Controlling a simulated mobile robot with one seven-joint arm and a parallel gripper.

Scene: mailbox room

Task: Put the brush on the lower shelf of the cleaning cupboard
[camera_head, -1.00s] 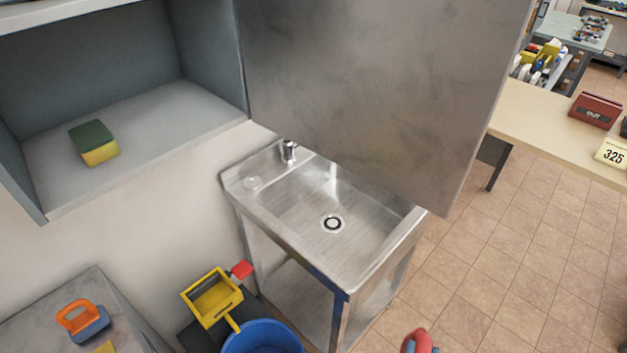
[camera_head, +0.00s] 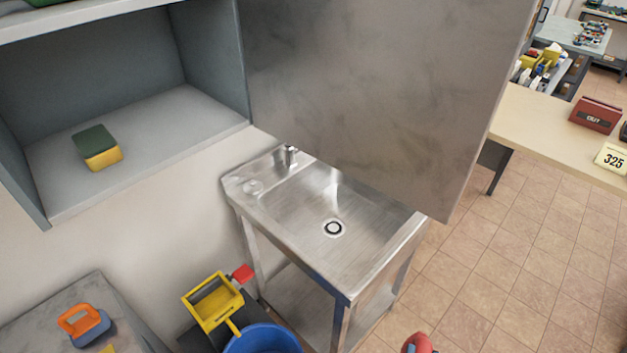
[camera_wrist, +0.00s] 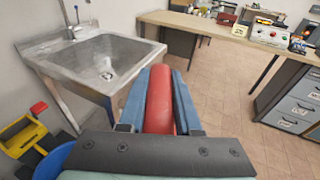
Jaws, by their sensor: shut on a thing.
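My gripper (camera_wrist: 160,74) is shut on a long, rounded red thing (camera_wrist: 160,100) between its blue fingers. Its far end is hidden, so I cannot tell whether it is the brush. A red tip (camera_head: 418,343) shows at the bottom edge of the head view. The open cleaning cupboard (camera_head: 210,60) is at the upper left of the head view. Its lower shelf (camera_head: 165,125) holds a green and yellow sponge (camera_head: 97,148) on the left, with bare room to the right. My gripper is outside the cupboard, below and right of it. An orange-handled blue item (camera_head: 84,325) lies on a grey surface.
The cupboard's steel door (camera_head: 370,90) stands open over the sink (camera_head: 325,225). A blue bucket (camera_head: 262,339) and a yellow wringer-like part (camera_head: 213,302) are on the floor below. A counter (camera_head: 550,125) stands at the right. Tiled floor (camera_head: 510,270) is clear.

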